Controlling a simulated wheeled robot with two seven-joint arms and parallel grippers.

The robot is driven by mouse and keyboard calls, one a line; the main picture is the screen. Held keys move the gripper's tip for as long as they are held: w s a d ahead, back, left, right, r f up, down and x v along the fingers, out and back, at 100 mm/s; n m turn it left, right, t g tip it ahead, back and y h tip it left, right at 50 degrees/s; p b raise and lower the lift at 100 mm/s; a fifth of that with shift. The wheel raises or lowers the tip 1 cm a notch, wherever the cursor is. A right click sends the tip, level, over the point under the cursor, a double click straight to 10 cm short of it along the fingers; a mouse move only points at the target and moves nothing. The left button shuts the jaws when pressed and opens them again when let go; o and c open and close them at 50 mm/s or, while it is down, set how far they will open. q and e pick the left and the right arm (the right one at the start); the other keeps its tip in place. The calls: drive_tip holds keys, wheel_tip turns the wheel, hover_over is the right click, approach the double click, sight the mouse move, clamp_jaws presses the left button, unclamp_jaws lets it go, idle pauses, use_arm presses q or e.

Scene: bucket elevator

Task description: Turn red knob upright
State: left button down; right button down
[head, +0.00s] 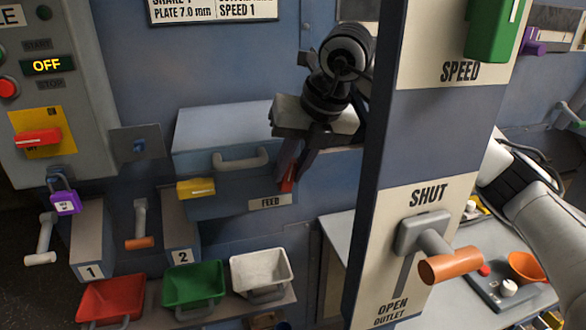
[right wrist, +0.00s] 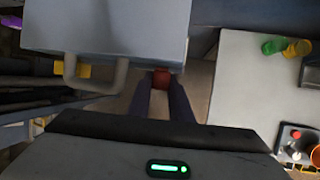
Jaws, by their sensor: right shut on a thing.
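My right gripper (head: 291,176) is at the right front of the blue-grey feed box, its fingers pointing down. It is shut on a small red knob (head: 287,186), mostly hidden by the fingers. In the right wrist view the red knob (right wrist: 162,79) sits between the fingertips (right wrist: 162,88), beside the box; its tilt cannot be told. Another red knob (head: 37,137), a bar-shaped switch on a yellow plate, lies nearly level on the left control panel, with no gripper near it. My left gripper is not in view.
Red (head: 112,300), green (head: 194,284) and white (head: 261,270) bins stand below. A pillar (head: 385,130) with an orange-handled lever (head: 450,266) hides part of my right arm.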

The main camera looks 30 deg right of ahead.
drive_tip(key=shift+a+g+h, duration=0.25)
drive_tip(key=shift+g+h, duration=0.15)
drive_tip(key=shift+h, duration=0.7)
drive_tip(key=shift+f+n, duration=0.1)
drive_tip(key=shift+n, duration=0.2)
drive_tip(key=c, duration=1.6)
unclamp_jaws()
